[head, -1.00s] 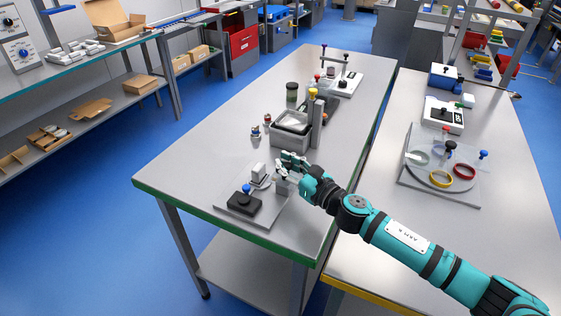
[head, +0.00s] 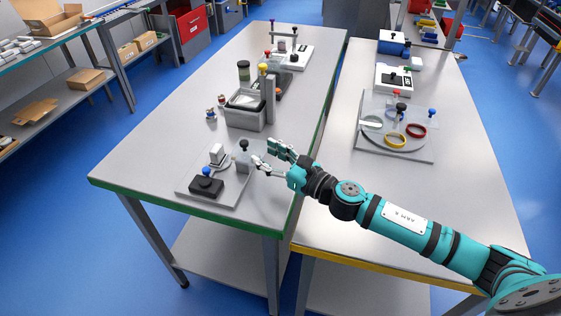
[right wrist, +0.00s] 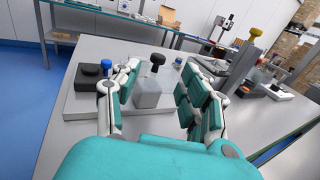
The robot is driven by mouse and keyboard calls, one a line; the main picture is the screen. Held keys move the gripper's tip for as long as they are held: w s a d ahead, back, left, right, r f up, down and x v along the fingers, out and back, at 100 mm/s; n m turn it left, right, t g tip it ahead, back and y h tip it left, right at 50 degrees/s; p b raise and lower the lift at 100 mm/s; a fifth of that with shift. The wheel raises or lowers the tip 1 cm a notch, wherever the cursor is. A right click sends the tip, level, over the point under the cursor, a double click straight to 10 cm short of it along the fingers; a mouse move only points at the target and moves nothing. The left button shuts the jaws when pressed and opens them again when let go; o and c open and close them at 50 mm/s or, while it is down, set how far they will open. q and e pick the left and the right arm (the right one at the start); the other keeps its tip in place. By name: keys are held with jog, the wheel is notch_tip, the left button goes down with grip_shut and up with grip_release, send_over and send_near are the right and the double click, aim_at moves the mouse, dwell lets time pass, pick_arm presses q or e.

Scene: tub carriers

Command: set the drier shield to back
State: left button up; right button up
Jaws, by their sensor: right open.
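No part is labelled as the drier shield, so I cannot tell for certain which it is. A grey plate (head: 222,196) lies near the green-edged table's front. On it stand a grey block (head: 243,163) with a black ball knob (head: 244,145), a small white block (head: 217,154) and a black box (head: 206,187) with a blue knob (head: 206,172). My right gripper (head: 265,153) is open and empty just right of the grey block. In the right wrist view the grey block (right wrist: 147,93) and black knob (right wrist: 157,59) show between the spread fingers (right wrist: 160,70). My left gripper is out of view.
A grey tub holder (head: 244,118) with a post and yellow knob stands behind the plate. Two small figures (head: 216,108) stand left of it.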

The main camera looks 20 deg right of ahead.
jog(key=shift+v, duration=2.25)
